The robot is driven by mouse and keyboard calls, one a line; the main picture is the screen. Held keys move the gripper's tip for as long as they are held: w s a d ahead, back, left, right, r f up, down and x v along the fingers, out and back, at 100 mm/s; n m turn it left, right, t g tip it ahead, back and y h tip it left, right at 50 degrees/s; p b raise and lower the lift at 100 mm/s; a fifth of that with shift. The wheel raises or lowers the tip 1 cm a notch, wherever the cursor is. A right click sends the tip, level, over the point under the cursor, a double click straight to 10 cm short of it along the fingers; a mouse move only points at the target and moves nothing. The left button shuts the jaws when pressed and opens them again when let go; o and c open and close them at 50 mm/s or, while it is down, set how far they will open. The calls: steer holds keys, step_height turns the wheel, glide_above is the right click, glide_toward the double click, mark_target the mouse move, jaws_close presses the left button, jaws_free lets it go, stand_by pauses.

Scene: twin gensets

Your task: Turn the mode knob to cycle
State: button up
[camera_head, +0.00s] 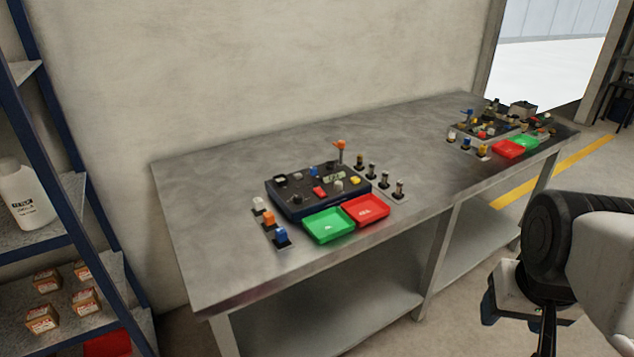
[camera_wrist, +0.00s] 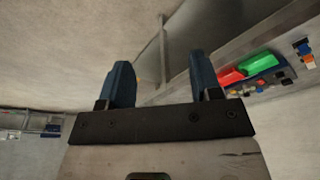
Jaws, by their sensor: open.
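A dark control panel (camera_head: 301,199) with several knobs and buttons lies on the near part of the grey table. A second, similar panel (camera_head: 484,132) stands at the table's far right end. I cannot tell which knob is the mode knob, and no labels are readable. My gripper (camera_wrist: 166,80) shows in the wrist view with its two blue fingers apart and nothing between them. In the head view my arm is at the lower right, in front of the table and away from both panels. A panel also shows in the wrist view (camera_wrist: 262,87), to the right of the fingers.
A green tray (camera_head: 328,226) and a red tray (camera_head: 366,211) sit before the near panel. A blue block (camera_head: 282,236) and other small pieces stand beside it. A shelf (camera_head: 50,240) with a bottle and boxes is at left. The table's middle is clear.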

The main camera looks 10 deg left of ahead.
steer(key=w+a+r+n, duration=0.15)
steer(key=w+a, duration=0.25)
steer(key=w, duration=0.4)
steer(key=w+a+r+n, duration=0.1)
steer(key=w+a+r, duration=0.15)
steer(key=w, duration=0.55)
steer(key=n+g, duration=0.3)
steer(key=n, duration=0.4)
glide_above(298, 195)
steer(key=f, duration=1.2)
steer(key=shift+s+d+f, duration=0.15)
steer(key=shift+d+f, duration=0.2)
steer(key=shift+a+f, duration=0.2)
steer(key=shift+a, duration=0.15)
steer(key=shift+f, duration=0.1)
steer(key=shift+f, duration=3.8)
steer(key=c, duration=0.9)
